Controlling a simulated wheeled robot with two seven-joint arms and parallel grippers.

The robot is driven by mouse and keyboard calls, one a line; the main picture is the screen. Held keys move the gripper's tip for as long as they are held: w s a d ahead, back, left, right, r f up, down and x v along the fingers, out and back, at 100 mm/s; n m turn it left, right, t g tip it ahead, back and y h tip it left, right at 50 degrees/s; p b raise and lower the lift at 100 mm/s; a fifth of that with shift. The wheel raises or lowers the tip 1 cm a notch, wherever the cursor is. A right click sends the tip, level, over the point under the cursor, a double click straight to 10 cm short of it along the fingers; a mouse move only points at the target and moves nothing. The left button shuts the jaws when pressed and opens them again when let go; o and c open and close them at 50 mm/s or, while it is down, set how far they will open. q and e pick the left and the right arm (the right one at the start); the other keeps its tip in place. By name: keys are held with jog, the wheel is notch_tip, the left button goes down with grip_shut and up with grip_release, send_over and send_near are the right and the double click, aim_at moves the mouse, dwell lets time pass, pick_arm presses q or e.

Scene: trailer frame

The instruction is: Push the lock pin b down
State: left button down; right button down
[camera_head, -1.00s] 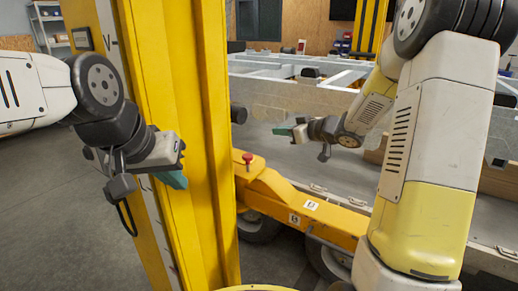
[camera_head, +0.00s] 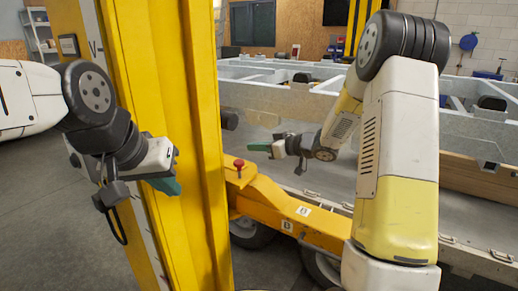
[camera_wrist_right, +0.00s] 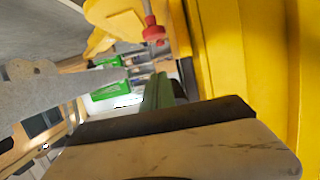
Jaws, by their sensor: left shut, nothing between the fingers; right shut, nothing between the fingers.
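A lock pin with a red knob (camera_head: 239,163) stands upright on the yellow arm (camera_head: 268,190) of the trailer frame, beside the tall yellow post. A letter B plate (camera_head: 287,225) is on that arm. In the right wrist view the red knob (camera_wrist_right: 153,30) shows at the top, on a thin metal shank. My right gripper (camera_head: 262,146) is shut and empty, a little above and to the right of the knob, apart from it. Its green fingers show in the wrist view (camera_wrist_right: 158,92). My left gripper (camera_head: 166,186) is shut and empty in front of the post.
The tall yellow post (camera_head: 180,130) stands between my two grippers, close to the pin. A grey metal frame (camera_head: 290,100) lies behind my right gripper. The floor at the left is clear.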

send_over(243, 162)
jog(key=shift+s+f, duration=0.15)
jog(key=shift+f, duration=0.75)
jog(key=shift+s+d+f, duration=0.1)
jog(key=shift+d+f, duration=0.05)
jog(key=shift+f, duration=0.75)
jog(key=shift+d+f, duration=0.1)
jog(key=shift+f, duration=0.8)
jog(key=shift+f, duration=1.85)
jog(key=shift+s, duration=0.1)
